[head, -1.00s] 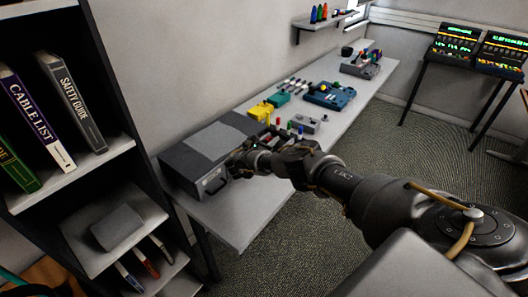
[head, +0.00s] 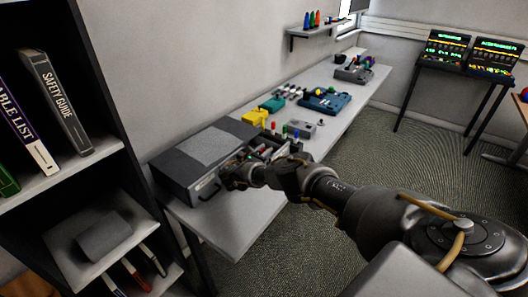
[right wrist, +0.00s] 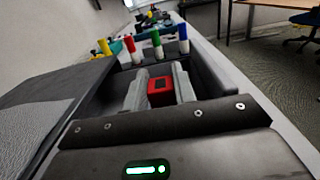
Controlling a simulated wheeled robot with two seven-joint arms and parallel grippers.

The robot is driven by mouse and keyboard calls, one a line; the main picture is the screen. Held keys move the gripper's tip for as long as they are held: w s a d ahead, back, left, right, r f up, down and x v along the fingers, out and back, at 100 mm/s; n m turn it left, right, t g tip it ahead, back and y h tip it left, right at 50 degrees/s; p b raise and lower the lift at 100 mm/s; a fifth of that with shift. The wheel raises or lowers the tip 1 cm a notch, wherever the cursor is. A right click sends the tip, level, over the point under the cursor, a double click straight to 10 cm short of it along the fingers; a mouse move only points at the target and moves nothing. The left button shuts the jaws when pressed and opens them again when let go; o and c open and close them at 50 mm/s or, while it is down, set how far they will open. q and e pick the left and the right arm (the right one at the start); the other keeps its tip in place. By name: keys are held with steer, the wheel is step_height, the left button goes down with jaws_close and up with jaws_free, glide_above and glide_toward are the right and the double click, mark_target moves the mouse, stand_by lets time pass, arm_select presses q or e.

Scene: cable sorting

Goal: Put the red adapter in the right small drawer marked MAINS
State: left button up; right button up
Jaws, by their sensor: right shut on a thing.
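The red adapter (right wrist: 160,92) is between the two fingers of my right gripper (right wrist: 160,88), which is shut on it. In the head view my right gripper (head: 228,178) is at the right front corner of the grey drawer cabinet (head: 195,160), and the adapter is hidden there. In the right wrist view the gripper and adapter are over or inside an open, dark-walled compartment (right wrist: 208,75); I cannot tell the exact height. A handle (head: 207,187) shows on the cabinet front. No MAINS label is readable. My left gripper is not in view.
Yellow, red, green and blue upright plugs (right wrist: 156,45) stand beyond the gripper. A yellow block (head: 255,117), a grey box (head: 300,128) and a blue case (head: 325,99) stand farther along the bench (head: 230,235). A bookshelf (head: 90,155) is at the left. The bench's front end is bare.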

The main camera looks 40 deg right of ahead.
steer(key=shift+f+b, duration=0.3)
steer(key=shift+f, duration=0.25)
steer(key=o, duration=1)
steer(key=shift+r, duration=0.15)
steer(key=shift+r+p, duration=0.35)
steer(key=shift+p, duration=0.1)
steer(key=shift+a+r+p, duration=0.15)
steer(key=shift+r+p, duration=0.15)
steer(key=b+v, duration=0.1)
steer(key=v, duration=1)
steer(key=shift+s+a+f, duration=0.1)
steer(key=shift+s+a, duration=0.05)
steer(key=shift+a, duration=0.2)
steer(key=shift+d, duration=0.1)
